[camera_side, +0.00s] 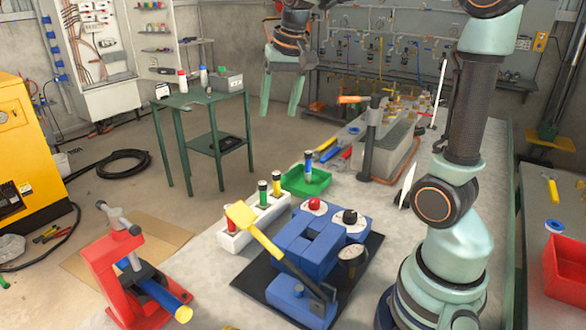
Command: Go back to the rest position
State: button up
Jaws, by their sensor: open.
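My gripper (283,95) is in the upper middle of the side view, pointing down. Its two pale green fingers are apart with nothing between them. It hangs in the air, and no object touches it. My arm comes down the right side of the picture to its base at the lower right, and part of it is cut off by the top edge.
A blue block device (322,238) with a yellow-handled lever stands on the bench, beside a white rack (240,236) of colored cylinders. A green tray (296,184) holds a blue cylinder (308,168). A hammer-like post (372,135) stands behind. A red vise (112,270) is front left.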

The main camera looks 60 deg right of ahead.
jog(key=s+a+f+n+t, duration=0.1)
jog(key=s+a+f+n, duration=0.1)
jog(key=s+a, duration=0.3)
jog(key=s+a+f+n+t, duration=0.1)
jog(key=s+a+f+n, duration=0.2)
jog(key=s+a+n, duration=0.2)
jog(key=shift+s+a+f+n+t+y, duration=0.25)
jog(key=shift+s+a+n+t+y, duration=0.05)
jog(key=shift+s+y, duration=0.1)
dwell(1.0)
